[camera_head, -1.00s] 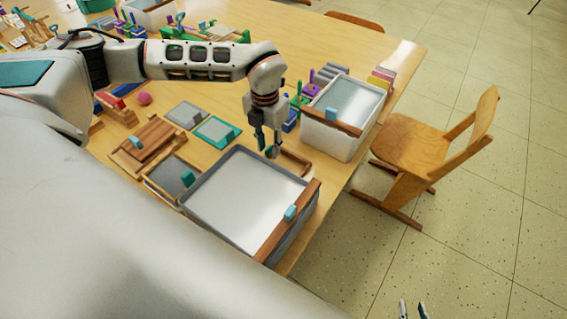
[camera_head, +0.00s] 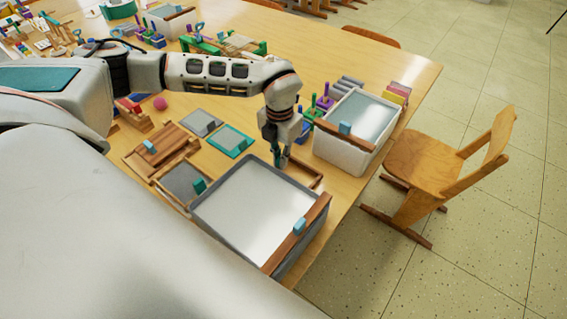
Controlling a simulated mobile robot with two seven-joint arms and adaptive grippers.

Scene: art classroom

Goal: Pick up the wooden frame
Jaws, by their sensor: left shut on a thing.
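A thin wooden frame (camera_head: 308,169) lies partly hidden behind the large grey tray, on the table's right side. Only its far edge and right corner show. My left gripper (camera_head: 280,160) reaches down from above at the frame's far left side and is shut on it. The fingertips are partly hard to make out against the tray and frame. My right gripper is not in view.
The large grey tray (camera_head: 201,212) with a white sheet stands at the near edge. A white bin (camera_head: 336,150) stands close to the right of the gripper. Teal and grey screens (camera_head: 230,140) lie left. A wooden chair (camera_head: 425,160) stands beside the table (camera_head: 345,205).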

